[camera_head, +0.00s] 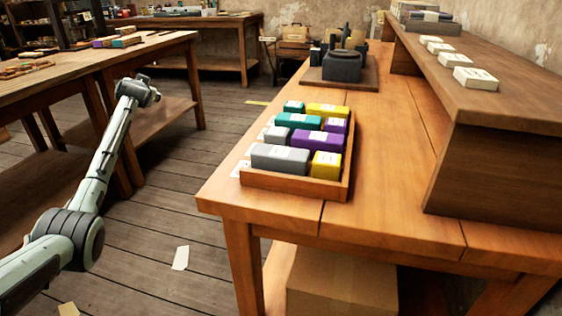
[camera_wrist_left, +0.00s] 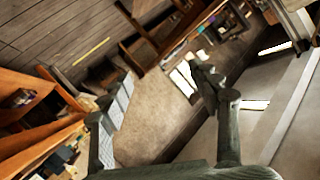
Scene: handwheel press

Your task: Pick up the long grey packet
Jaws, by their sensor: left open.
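The long grey packet (camera_head: 280,158) lies at the front left of a shallow wooden tray (camera_head: 293,186) on the near end of the workbench. It has a white label on top, and a short yellow packet (camera_head: 326,165) sits close on its right. My left arm rises on the left of the head view, over the floor and well apart from the tray. In the left wrist view my left gripper (camera_wrist_left: 160,92) has its fingers spread wide with nothing between them. The grey packet cannot be made out there. My right gripper is in neither view.
A long teal packet (camera_head: 298,121) and a long purple packet (camera_head: 319,142) lie behind the grey one. A raised shelf (camera_head: 495,105) stands on the right. A dark press-like device (camera_head: 342,66) stands behind the tray. The bench top right of the tray is clear.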

